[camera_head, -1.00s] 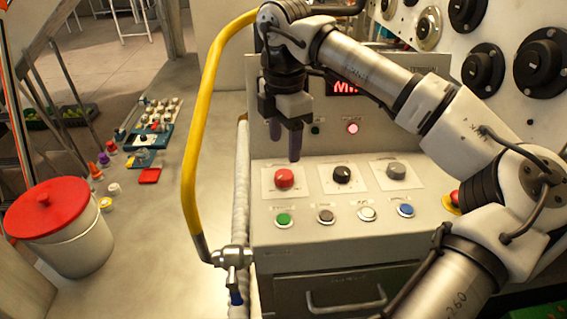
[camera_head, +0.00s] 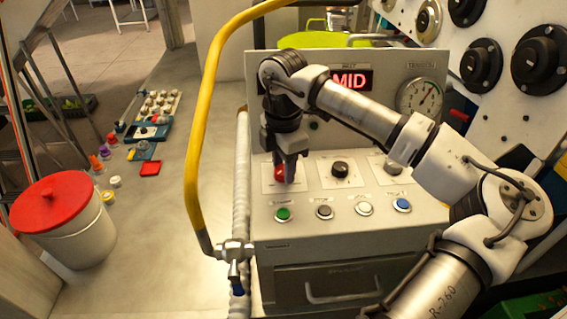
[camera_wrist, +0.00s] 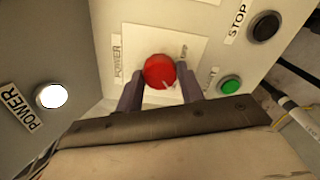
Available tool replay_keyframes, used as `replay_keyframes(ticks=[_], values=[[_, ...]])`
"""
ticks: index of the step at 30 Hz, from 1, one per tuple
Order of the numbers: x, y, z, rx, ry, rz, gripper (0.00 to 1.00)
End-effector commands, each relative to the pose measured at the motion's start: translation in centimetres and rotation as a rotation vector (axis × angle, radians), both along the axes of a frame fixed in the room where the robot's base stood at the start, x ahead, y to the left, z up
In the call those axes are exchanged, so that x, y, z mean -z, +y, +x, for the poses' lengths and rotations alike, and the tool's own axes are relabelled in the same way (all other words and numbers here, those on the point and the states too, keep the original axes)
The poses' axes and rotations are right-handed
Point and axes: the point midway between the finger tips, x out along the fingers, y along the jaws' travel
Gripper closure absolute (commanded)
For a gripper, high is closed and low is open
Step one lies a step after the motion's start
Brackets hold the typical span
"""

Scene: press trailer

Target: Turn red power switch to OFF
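The red power switch (camera_head: 280,174) is a round knob on a white plate at the left of the control panel, partly hidden by my gripper in the head view. In the wrist view the red knob (camera_wrist: 159,71) shows a small pale pointer mark, beside a label reading POWER. My gripper (camera_head: 287,175) points down at the knob. In the wrist view its two fingers (camera_wrist: 158,92) are spread, one on each side of the knob's near edge. I cannot tell whether they touch it.
A green button (camera_head: 283,214) and several other buttons line the panel's front. A black knob (camera_head: 340,169) sits right of the red one. A yellow curved pipe (camera_head: 196,150) rises left of the panel. A display (camera_head: 350,79) reads MID. A red-lidded bucket (camera_head: 62,222) stands far left.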

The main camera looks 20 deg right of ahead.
Motion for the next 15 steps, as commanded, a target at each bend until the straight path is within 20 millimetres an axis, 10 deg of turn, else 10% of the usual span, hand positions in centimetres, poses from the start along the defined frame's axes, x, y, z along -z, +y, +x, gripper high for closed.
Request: replay_keyframes(ticks=[5,15], values=[[-0.03,0.0,-0.01,0.0,0.0,0.0,0.85],[0.21,0.02,0.0,-0.059,0.0,-0.001,0.85]])
